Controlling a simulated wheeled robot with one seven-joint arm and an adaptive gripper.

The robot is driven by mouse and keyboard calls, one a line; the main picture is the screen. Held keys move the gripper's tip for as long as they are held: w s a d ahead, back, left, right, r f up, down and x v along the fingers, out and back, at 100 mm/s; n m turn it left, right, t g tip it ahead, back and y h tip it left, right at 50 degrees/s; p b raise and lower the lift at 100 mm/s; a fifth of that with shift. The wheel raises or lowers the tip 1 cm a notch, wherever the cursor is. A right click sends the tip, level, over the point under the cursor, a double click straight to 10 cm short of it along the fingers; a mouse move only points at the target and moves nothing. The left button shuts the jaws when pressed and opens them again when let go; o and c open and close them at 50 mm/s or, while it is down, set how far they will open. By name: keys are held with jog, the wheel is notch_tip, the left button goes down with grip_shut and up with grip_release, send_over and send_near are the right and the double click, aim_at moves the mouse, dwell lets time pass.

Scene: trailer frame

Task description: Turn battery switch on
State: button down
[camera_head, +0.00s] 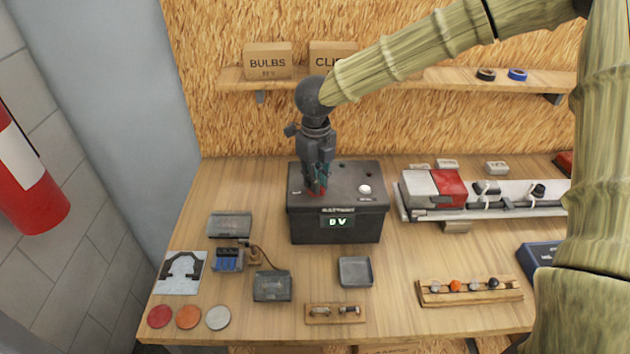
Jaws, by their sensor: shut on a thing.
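The battery box (337,228) is a dark grey box in the middle of the workbench. Its front display reads what looks like "0V", with a label above it. A white round knob or button (364,189) sits on the top right of the box, clear of my gripper.
A trailer light assembly (432,188) with red and white lens stands to the right. A small grey tray (355,271), a fuse holder (335,313) and a wooden rack (470,291) lie in front. Boxes stand on the shelf (400,82) behind. A fire extinguisher (30,180) hangs at left.

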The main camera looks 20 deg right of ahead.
jog(key=shift+w+r, duration=0.1)
jog(key=m, duration=0.4)
jog(key=shift+m, duration=0.6)
jog(key=shift+m+p, duration=0.35)
jog(key=shift+m, duration=1.15)
jog(key=c, duration=1.4)
grip_release()
